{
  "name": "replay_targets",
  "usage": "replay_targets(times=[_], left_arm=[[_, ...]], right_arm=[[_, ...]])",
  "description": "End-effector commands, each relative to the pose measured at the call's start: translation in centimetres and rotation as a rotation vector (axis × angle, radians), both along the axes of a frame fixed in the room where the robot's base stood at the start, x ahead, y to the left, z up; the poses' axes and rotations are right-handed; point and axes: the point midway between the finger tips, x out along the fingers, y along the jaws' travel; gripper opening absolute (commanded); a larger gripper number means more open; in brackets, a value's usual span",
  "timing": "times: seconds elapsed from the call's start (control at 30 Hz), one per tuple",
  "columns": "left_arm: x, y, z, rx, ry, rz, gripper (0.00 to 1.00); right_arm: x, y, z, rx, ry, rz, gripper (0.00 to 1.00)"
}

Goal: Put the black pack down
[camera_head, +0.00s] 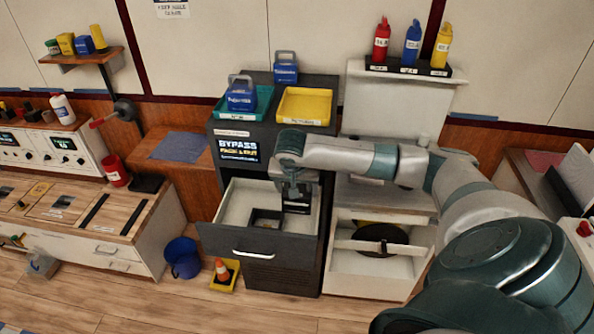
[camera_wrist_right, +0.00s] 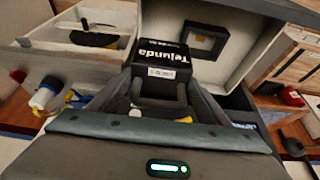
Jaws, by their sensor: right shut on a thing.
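My right gripper (camera_head: 292,190) is shut on the black pack (camera_head: 297,205) by its handle. The pack has white "Telunda" lettering and a small label, clear in the right wrist view (camera_wrist_right: 168,48). It hangs over the right rear part of the open drawer (camera_head: 233,204) of the dark cabinet; whether it touches the drawer floor cannot be told. A black square frame (camera_head: 265,216) sits on the drawer floor, left of the pack, and also shows in the wrist view (camera_wrist_right: 204,41). My left gripper is not in view.
A teal tray (camera_head: 228,113) with a blue pack (camera_head: 241,95) and an empty yellow tray (camera_head: 304,104) are on the cabinet top. A second open drawer (camera_head: 344,262) to the right holds a dark round thing. A blue bucket (camera_head: 182,258) stands on the floor.

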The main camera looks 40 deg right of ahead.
Motion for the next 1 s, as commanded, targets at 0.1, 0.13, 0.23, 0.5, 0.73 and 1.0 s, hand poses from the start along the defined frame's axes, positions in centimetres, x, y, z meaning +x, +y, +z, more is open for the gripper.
replay_targets(times=[0.1, 0.13, 0.23, 0.5, 0.73, 1.0], left_arm=[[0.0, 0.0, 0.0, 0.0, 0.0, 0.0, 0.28], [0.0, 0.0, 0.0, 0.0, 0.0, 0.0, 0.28], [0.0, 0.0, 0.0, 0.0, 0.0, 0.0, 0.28], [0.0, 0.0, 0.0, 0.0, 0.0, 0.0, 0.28], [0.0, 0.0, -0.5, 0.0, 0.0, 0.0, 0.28], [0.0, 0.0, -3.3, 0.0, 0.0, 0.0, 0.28]], right_arm=[[0.2, -0.1, 0.3, -0.002, -0.006, -0.001, 0.07], [0.2, -0.1, 0.3, -0.002, -0.006, -0.001, 0.07], [0.2, -0.1, 0.3, -0.002, -0.006, -0.001, 0.07], [0.3, 0.1, 1.6, 0.0, -0.009, 0.002, 0.07], [0.5, 0.7, 4.6, 0.001, -0.011, 0.016, 0.07], [0.8, 5.5, 5.3, 0.006, -0.007, 0.141, 0.07]])
